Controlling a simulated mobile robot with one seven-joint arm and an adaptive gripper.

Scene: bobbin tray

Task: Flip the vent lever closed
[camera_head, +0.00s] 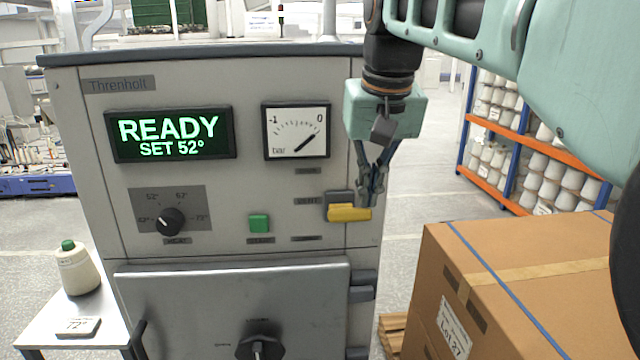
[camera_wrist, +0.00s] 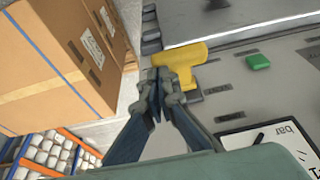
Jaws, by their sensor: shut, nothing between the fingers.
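The vent lever is a yellow handle (camera_head: 349,213) on a grey mount (camera_head: 338,197) at the right edge of the machine's front panel. In the head view the handle lies roughly level. In the wrist view the yellow lever (camera_wrist: 178,62) shows just past my fingertips. My gripper (camera_head: 371,201) is shut and empty, pointing down at the lever's right end; its fingertips also show in the wrist view (camera_wrist: 163,80). The tips overlap the lever in both views; I cannot tell whether they touch it.
The panel holds a READY SET 52° display (camera_head: 170,134), a gauge (camera_head: 296,131), a heat knob (camera_head: 170,221) and a green button (camera_head: 258,223). A large cardboard box (camera_head: 520,275) stands close at the right. A side table (camera_head: 75,335) with a bottle (camera_head: 77,268) is at the left.

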